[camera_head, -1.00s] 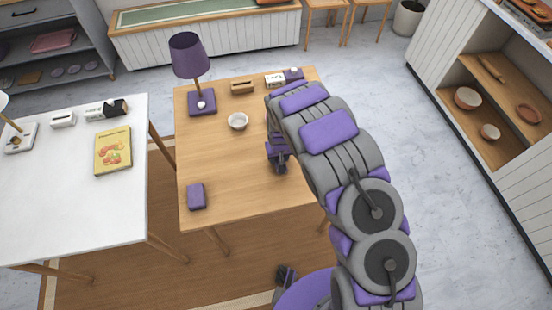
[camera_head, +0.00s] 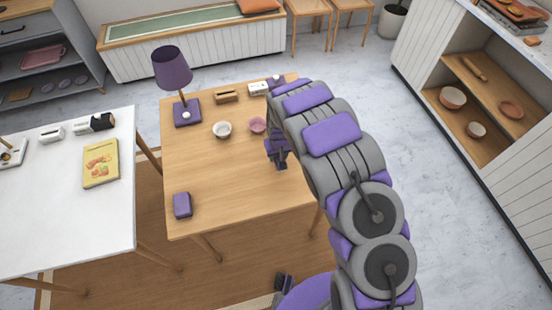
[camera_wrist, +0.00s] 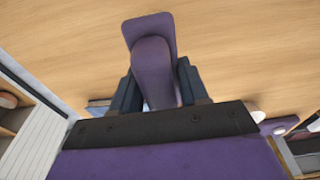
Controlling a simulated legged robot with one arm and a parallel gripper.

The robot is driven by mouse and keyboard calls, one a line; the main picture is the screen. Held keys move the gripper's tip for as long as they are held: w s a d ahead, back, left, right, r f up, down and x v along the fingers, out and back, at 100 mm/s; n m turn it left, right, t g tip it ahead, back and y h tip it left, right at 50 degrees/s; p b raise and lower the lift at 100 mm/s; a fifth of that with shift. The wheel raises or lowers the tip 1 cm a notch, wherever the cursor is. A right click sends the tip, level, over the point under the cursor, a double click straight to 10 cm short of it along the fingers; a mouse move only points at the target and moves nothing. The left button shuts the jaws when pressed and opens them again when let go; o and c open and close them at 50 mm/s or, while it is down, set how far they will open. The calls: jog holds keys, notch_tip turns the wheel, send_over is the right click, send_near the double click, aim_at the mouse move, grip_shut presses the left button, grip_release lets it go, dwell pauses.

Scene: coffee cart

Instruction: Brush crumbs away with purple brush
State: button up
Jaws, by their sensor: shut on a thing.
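My gripper (camera_wrist: 158,90) is shut on a purple brush (camera_wrist: 152,55), which shows between the two dark fingers in the wrist view, with wood behind it. In the head view my gripper (camera_head: 281,160) is over the right part of the wooden table (camera_head: 225,180), below my arm. The brush is hard to make out there. I cannot make out any crumbs in either view. My arm hides the table's right side.
A purple block (camera_head: 182,205) lies near the table's front left corner. A white bowl (camera_head: 222,130), a pink bowl (camera_head: 257,125) and a purple lamp (camera_head: 173,70) stand farther back. A white table (camera_head: 60,215) is on the left. The table's middle is clear.

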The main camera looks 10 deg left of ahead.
jog(key=r, duration=0.2)
jog(key=shift+d+r+p, duration=0.2)
jog(key=shift+r+p, duration=0.1)
jog(key=shift+r, duration=0.05)
jog(key=shift+a+r, duration=0.15)
jog(key=shift+r, duration=0.2)
jog(key=shift+a, duration=0.15)
jog(key=shift+d, duration=0.2)
jog(key=shift+s+d, duration=0.1)
